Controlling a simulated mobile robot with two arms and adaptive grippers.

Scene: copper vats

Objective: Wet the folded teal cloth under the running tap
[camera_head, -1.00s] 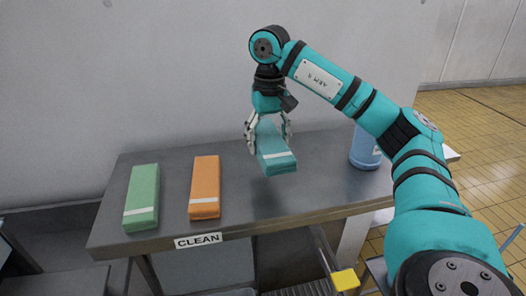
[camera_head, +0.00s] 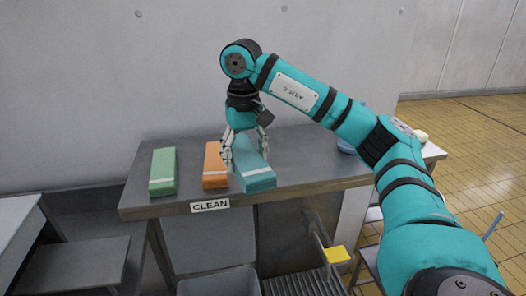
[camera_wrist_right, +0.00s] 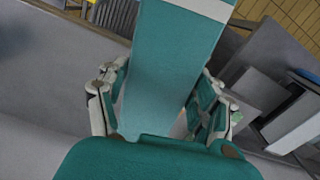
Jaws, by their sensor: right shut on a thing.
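The folded teal cloth (camera_head: 254,172) has a pale stripe near its front end. My right gripper (camera_head: 246,150) is shut on it from above and holds it over the grey table (camera_head: 310,165); how far it is above the top is hard to tell. In the right wrist view the cloth (camera_wrist_right: 172,70) runs between the two fingers of the gripper (camera_wrist_right: 160,112). My left gripper is not in view. No running tap can be made out.
An orange folded cloth (camera_head: 215,166) lies close left of the teal one, and a green one (camera_head: 163,172) lies farther left. A CLEAN label (camera_head: 210,205) is on the table's front edge. A blue container (camera_head: 346,146) is partly hidden behind my arm. A yellow-ended lever (camera_head: 336,254) stands below the table.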

